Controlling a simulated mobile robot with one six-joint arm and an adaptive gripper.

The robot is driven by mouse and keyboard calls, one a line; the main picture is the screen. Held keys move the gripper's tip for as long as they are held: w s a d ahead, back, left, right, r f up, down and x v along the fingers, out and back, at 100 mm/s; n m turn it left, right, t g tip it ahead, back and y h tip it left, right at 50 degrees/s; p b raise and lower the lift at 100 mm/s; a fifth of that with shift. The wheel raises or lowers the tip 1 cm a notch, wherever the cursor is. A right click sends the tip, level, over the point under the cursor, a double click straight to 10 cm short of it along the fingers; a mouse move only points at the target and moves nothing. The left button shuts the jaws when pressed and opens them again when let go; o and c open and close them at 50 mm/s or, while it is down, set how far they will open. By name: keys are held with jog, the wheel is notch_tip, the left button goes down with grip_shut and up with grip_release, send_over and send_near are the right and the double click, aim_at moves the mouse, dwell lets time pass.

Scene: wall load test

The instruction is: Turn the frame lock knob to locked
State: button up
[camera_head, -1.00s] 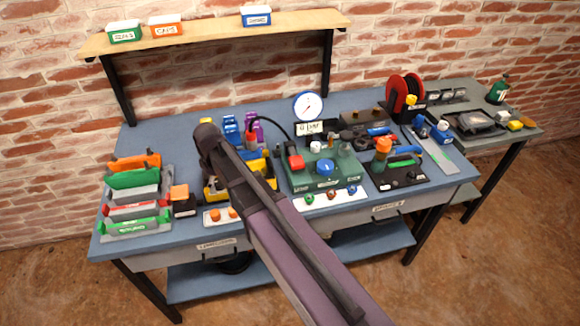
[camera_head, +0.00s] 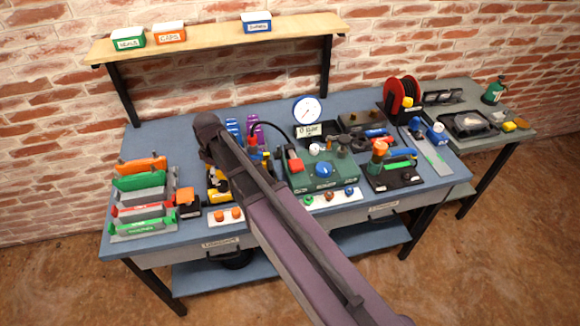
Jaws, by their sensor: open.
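I cannot single out the frame lock knob by a readable label. A yellow frame-like fixture (camera_head: 219,187) stands at the left middle of the bench, largely hidden behind my arm. A round blue knob (camera_head: 323,170) sits on the front of a green block (camera_head: 312,182) to the right of my arm; its marking is too small to read. My arm crosses the picture from the bottom right up to a dark joint above the bench. My gripper is not visible; my own arm hides the area behind it.
A gauge (camera_head: 307,110) stands behind the green block. A rack of coloured plates (camera_head: 142,210) is at the left, and a red reel (camera_head: 402,96) at the back right. A wooden shelf (camera_head: 215,38) overhangs the back.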

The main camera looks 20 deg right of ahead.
aim_at(223, 184)
jog(key=shift+r+p, duration=3.65)
jog(key=shift+r, duration=0.3)
jog(key=s+d+m, duration=0.6)
jog(key=d, duration=0.3)
jog(key=s+d+m, duration=0.7)
jog(key=d, duration=0.3)
jog(key=shift+d+f, duration=0.25)
jog(key=shift+d, duration=0.05)
jog(key=shift+s, duration=0.1)
